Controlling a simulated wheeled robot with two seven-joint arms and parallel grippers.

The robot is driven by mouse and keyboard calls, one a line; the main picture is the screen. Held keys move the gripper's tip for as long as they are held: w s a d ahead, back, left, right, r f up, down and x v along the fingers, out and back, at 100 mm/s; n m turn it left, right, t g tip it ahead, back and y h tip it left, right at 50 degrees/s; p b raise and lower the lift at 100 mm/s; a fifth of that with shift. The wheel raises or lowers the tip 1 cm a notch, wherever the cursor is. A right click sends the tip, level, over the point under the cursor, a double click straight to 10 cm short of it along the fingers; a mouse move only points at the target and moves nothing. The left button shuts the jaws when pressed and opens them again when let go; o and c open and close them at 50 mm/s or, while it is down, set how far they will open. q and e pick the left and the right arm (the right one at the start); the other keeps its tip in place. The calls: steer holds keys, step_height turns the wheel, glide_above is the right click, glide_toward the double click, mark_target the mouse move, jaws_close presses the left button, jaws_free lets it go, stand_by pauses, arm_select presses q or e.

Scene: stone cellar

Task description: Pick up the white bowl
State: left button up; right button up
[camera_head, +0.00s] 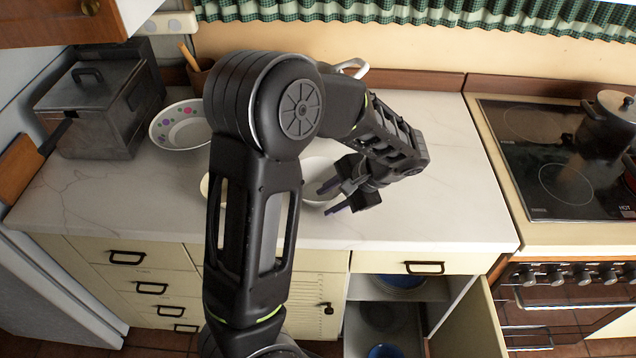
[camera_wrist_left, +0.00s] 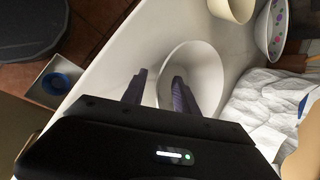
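The white bowl (camera_head: 318,170) stands on the white counter (camera_head: 440,215), partly hidden behind my left arm in the head view. In the left wrist view the white bowl (camera_wrist_left: 208,72) is seen from above and looks empty. My left gripper (camera_head: 328,201) is open at the bowl's front right side, fingers pointing left. In the left wrist view my left gripper (camera_wrist_left: 160,77) has one finger outside the bowl and the other over its inside, with the near rim between them. I cannot tell whether either finger touches it. My right gripper is not in view.
A cream bowl (camera_head: 204,185) and a dotted bowl (camera_head: 180,137) stand to the left. A metal box-like appliance (camera_head: 95,115) is at the far left. A stove with a dark pot (camera_head: 603,130) is at the right. A cupboard below the counter is open. The counter's right part is clear.

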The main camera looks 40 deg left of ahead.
arm_select(q)
steer(key=shift+s+a+f, duration=0.1)
steer(key=shift+a+f, duration=0.05)
steer(key=shift+f, duration=0.1)
stand_by(0.4)
jaws_close()
stand_by(1.3)
